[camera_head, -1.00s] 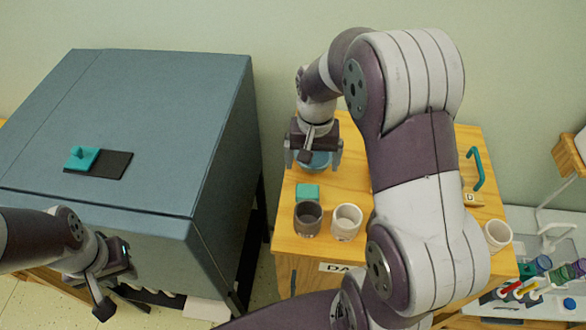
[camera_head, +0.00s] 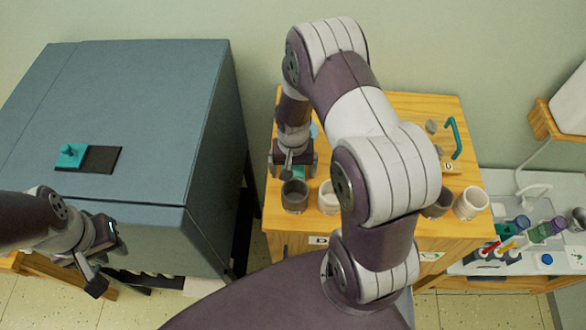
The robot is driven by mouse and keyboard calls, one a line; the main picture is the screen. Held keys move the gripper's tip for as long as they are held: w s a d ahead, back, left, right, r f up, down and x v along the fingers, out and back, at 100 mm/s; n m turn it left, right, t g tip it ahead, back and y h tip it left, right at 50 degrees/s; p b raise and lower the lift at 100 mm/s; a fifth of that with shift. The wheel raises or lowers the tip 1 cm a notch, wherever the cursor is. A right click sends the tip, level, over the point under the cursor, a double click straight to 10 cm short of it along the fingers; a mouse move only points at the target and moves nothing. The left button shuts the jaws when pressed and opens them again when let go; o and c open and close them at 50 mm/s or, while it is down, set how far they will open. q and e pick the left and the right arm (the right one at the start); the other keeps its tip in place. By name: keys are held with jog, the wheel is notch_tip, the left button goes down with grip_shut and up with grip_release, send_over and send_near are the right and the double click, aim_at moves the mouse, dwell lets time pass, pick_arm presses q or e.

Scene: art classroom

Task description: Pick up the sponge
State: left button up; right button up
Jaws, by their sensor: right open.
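A small teal block, which looks like the sponge (camera_head: 299,172), lies on the wooden cabinet top behind the dark cup. My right gripper (camera_head: 293,171) points down over it, open, with a finger to each side. The gripper hides much of the block, and I cannot tell whether the fingers touch it. My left gripper (camera_head: 102,268) hangs at the lower left in front of the grey-blue box, away from the sponge. Its jaws are too unclear to read.
A dark cup (camera_head: 295,197) and a white cup (camera_head: 328,197) stand just in front of the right gripper. A grey cup (camera_head: 437,204) and another white cup (camera_head: 471,204) stand further right. A large grey-blue box (camera_head: 150,85) stands left of the cabinet (camera_head: 450,108).

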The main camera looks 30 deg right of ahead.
jog(key=c, duration=1)
jog(key=shift+c, duration=0.2)
